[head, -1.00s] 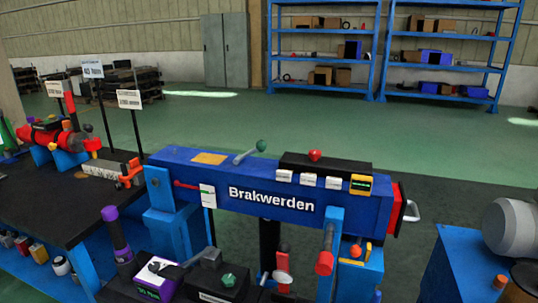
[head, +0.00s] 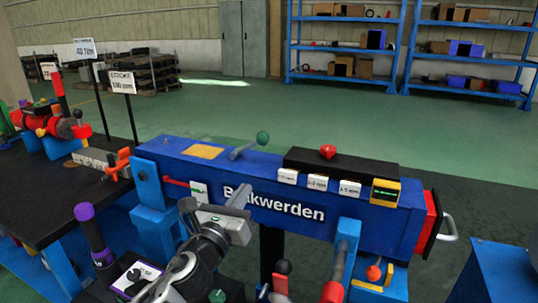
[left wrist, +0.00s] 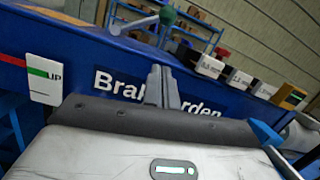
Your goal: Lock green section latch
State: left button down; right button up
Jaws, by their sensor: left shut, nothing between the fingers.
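A grey lever with a green ball knob (head: 262,138) sits on top of the blue "Brakwerden" beam (head: 330,218), leaning up to the right. I take it for the green section latch. The green ball also shows at the top of the left wrist view (left wrist: 167,15). My left gripper (head: 240,192) is shut and empty in front of the beam's lettering, below the lever and apart from it. Its closed fingers show in the left wrist view (left wrist: 161,86), covering part of the lettering. Whether they touch the beam's face is unclear. My right gripper is out of view.
A red knob (head: 327,151) on a black block and white tags (head: 317,182) stand right of the lever. A red-ended post (head: 338,270) rises in front of the beam. A dark table (head: 60,215) with another crane piece is at left.

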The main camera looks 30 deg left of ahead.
aim_at(260, 167)
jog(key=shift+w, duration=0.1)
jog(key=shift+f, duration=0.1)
pick_arm(q)
jog(key=shift+w+a+r+m+t, duration=0.15)
jog(key=shift+w+r+m, duration=0.05)
jog(key=shift+r+m, duration=0.25)
jog(key=shift+w+a+r+m+t, duration=0.1)
jog(key=shift+w+r+m+t, duration=0.05)
jog(key=shift+r+m, duration=0.3)
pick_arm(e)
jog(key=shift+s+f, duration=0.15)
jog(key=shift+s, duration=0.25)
pick_arm(q)
jog(key=p+x, duration=0.1)
jog(key=x, duration=0.9)
jog(key=shift+f, duration=0.1)
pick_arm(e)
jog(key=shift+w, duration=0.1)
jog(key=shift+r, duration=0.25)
pick_arm(q)
jog(key=shift+w, duration=0.1)
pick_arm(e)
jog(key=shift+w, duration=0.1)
pick_arm(q)
jog(key=shift+r+n, duration=0.3)
jog(key=shift+n, duration=0.2)
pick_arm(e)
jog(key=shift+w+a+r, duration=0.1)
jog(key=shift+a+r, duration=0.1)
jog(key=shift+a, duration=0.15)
